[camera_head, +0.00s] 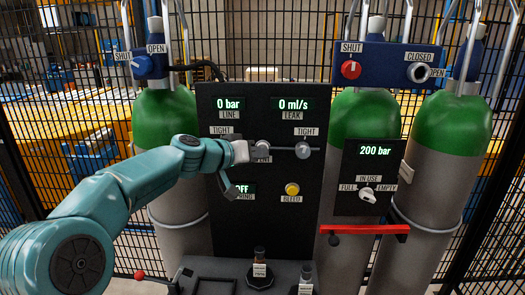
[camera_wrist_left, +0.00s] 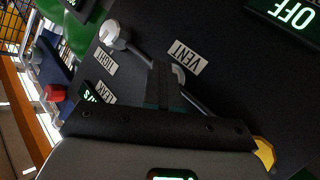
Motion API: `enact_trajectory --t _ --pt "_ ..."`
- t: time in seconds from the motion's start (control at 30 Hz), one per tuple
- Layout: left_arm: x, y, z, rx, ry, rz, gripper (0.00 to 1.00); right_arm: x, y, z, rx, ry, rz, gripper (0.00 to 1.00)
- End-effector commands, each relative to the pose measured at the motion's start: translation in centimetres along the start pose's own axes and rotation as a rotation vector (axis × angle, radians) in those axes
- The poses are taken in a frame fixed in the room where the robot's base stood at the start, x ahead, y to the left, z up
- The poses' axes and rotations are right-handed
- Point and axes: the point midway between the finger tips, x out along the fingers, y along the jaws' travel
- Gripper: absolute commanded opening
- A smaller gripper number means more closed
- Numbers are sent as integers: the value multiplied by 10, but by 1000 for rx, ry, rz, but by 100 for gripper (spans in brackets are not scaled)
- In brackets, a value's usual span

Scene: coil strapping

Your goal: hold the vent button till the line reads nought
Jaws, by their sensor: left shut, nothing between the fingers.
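On the dark panel (camera_head: 275,215) the LINE readout (camera_head: 228,104) shows 0 bar and the LEAK readout (camera_head: 292,104) shows 0 ml/s. A yellow button (camera_head: 292,189) is labelled BLEED; no button labelled vent shows plainly. My right gripper is out of view.
A grey round knob (camera_head: 303,150) stands out from the panel under a TIGHT label. Green-topped cylinders (camera_head: 455,125) flank the panel, with a blue valve block (camera_head: 385,65) above. A 200 bar box (camera_head: 372,185) and a red bar (camera_head: 370,229) sit at right.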

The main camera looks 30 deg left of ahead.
Motion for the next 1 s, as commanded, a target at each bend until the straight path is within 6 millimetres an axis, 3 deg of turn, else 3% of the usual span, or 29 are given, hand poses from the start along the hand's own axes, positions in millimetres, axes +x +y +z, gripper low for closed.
enact_trajectory --t 0.23,0.63,1.0 --pt "-9 5 9 1 2 -1 0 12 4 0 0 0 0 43" --pt "-12 8 10 1 0 0 0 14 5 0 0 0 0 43" --pt "-37 26 29 2 1 1 0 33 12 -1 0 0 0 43"
